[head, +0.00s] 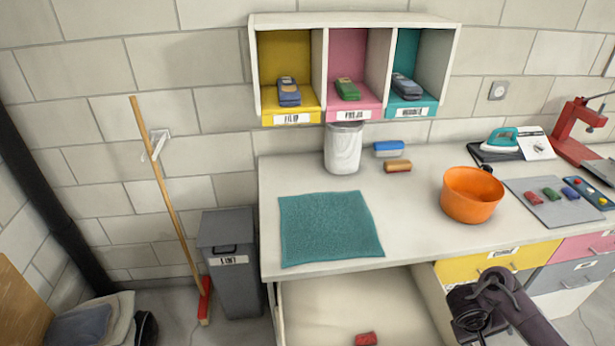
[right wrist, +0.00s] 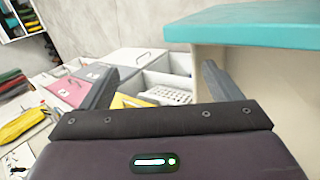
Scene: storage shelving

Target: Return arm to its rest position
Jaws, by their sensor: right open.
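My right arm's dark end (head: 482,305) is at the lower right of the head view, low in front of the yellow drawer front. Its fingers cannot be made out there. In the right wrist view my right gripper (right wrist: 157,85) has its two grey fingers wide apart with nothing between them. Beyond the fingers are pink and yellow drawer fronts and a white basket (right wrist: 172,97). A teal-topped edge (right wrist: 255,27) stands close at the upper right of that view. My left gripper is out of view.
The white counter (head: 415,230) holds a teal mat (head: 330,228), an orange bowl (head: 471,193) and a white bin (head: 343,148). A red item (head: 366,339) lies below the counter. Drawers, including a yellow one (head: 485,264), are at right. A grey bin (head: 232,265) and broom (head: 165,190) stand left.

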